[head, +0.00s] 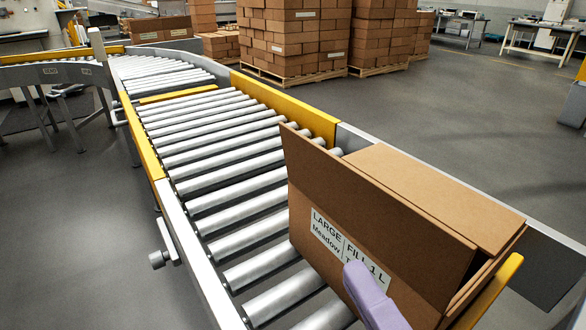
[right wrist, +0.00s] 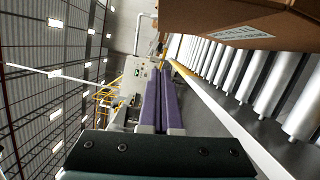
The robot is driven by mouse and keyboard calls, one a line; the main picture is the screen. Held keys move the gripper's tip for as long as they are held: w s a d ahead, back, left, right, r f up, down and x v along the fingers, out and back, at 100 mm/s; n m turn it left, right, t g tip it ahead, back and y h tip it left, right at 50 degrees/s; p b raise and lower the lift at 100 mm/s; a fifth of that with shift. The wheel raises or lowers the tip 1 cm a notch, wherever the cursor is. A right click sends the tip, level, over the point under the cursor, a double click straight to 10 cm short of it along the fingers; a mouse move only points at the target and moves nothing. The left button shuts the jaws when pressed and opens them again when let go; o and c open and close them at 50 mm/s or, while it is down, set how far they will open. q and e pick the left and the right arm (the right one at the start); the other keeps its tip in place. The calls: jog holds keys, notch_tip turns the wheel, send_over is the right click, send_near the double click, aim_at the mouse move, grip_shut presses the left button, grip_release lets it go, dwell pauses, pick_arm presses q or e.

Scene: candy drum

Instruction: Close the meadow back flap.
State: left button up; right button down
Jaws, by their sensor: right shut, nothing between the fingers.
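The meadow box (head: 420,290) is a brown cardboard carton on the roller conveyor at the lower right of the head view. Its side label (head: 343,248) reads "LARGE", "Meadow" and "FILL 1 L", partly covered by my gripper. A flap (head: 370,205) stands up along the label side. Another flap (head: 435,195) lies over the top behind it. I cannot tell which is the back flap. My right gripper (head: 355,275), with purple fingers, is shut and empty in front of the label side. In the right wrist view its fingers (right wrist: 161,85) lie below the box (right wrist: 240,22). My left gripper is out of view.
The steel rollers (head: 215,150) run toward the back left, empty beyond the box. Yellow and grey side rails (head: 285,105) edge the conveyor. Stacked cartons on pallets (head: 290,40) stand behind. The grey floor (head: 450,110) is clear at the right.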

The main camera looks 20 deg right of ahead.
aim_at(349, 202)
jog(key=w+d+r, duration=0.1)
jog(key=w+d, duration=0.2)
jog(key=w, duration=0.7)
jog(key=shift+r, duration=0.1)
jog(key=shift+d+m+p, duration=0.25)
jog(key=shift+m+p, duration=0.15)
jog(key=shift+p, duration=0.05)
